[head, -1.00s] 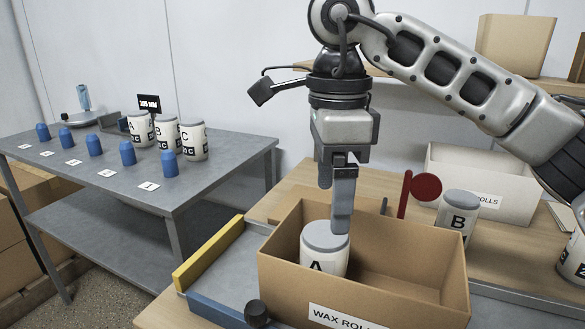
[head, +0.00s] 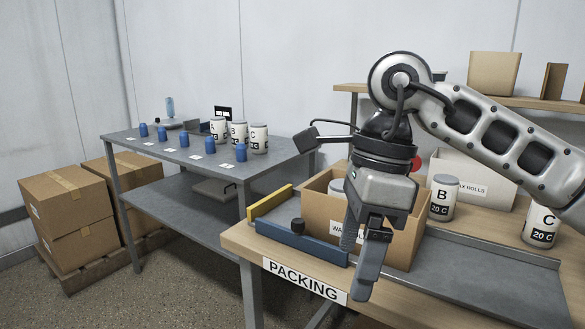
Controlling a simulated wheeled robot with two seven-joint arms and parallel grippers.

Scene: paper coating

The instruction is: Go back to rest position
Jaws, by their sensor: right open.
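My right gripper (head: 362,255) is open and empty, in front of the open cardboard box (head: 318,208) on the packing table (head: 247,240). The white roll A with a grey top (head: 337,186) stands inside the box, mostly hidden by the box wall and my gripper. Roll B (head: 442,198) stands on the table to the right of the box, and roll C (head: 540,226) stands farther right. My left gripper is not in view.
A grey table (head: 180,152) at the left holds several blue cups (head: 240,152) and white canisters (head: 259,138). Stacked cartons (head: 68,205) stand on a pallet at far left. A white bin (head: 470,178) and a shelf (head: 540,102) are behind the box. The floor between is clear.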

